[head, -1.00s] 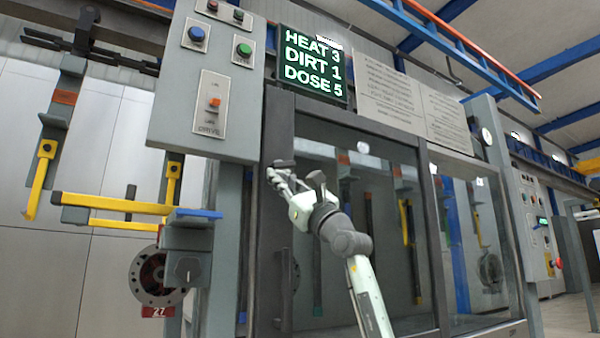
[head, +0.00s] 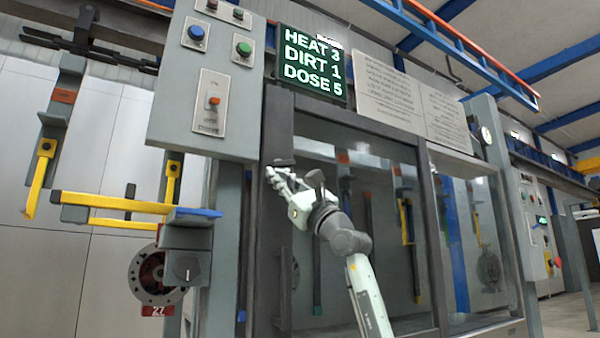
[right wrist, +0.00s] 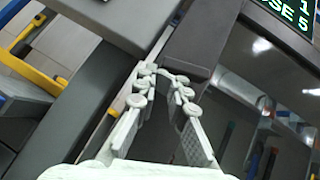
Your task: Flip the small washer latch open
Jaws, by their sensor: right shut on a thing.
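The washer is a dark-framed glass cabinet (head: 387,131). A small dark latch piece (head: 283,162) sticks out from its left door post. My right gripper (head: 270,174) is at that post, just below and touching or nearly touching the latch. In the right wrist view my right gripper (right wrist: 160,74) has its pale fingertips drawn together against the edge of a dark block (right wrist: 200,48). The fingers are shut on a small part there, mostly hidden by the fingertips; it appears to be the latch. My left gripper is not in view.
A grey control panel (head: 165,110) with buttons and an orange switch stands left of the post. A lit display (head: 312,62) hangs above. A yellow bar (head: 115,203) and a grey bracket with a blue edge (head: 190,216) project at lower left.

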